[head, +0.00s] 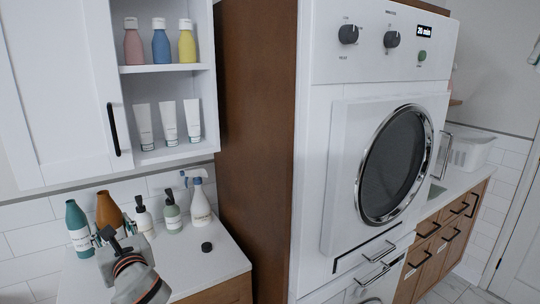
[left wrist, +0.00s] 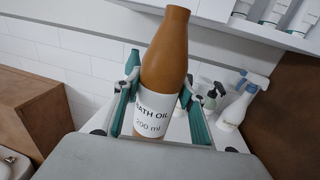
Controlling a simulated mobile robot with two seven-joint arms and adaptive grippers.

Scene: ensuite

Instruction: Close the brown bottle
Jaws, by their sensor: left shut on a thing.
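The brown bottle (head: 107,211) stands at the back left of the white counter, among other bottles. In the left wrist view the brown bottle (left wrist: 175,61) carries a white label reading "BATH OIL 200 ml", and no cap shows on its neck. My left gripper (head: 108,237) is shut on it. In the left wrist view the fingers of my left gripper (left wrist: 158,88) sit on both sides of its body. A small round black cap (head: 206,247) lies on the counter to the right, apart from the bottle. My right gripper is not in view.
A teal bottle (head: 77,227) stands close on the left. Two pump bottles (head: 172,212) and a white spray bottle (head: 200,203) stand to the right. A wall cabinet (head: 168,69) with bottles and tubes hangs above. The counter around the cap is clear.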

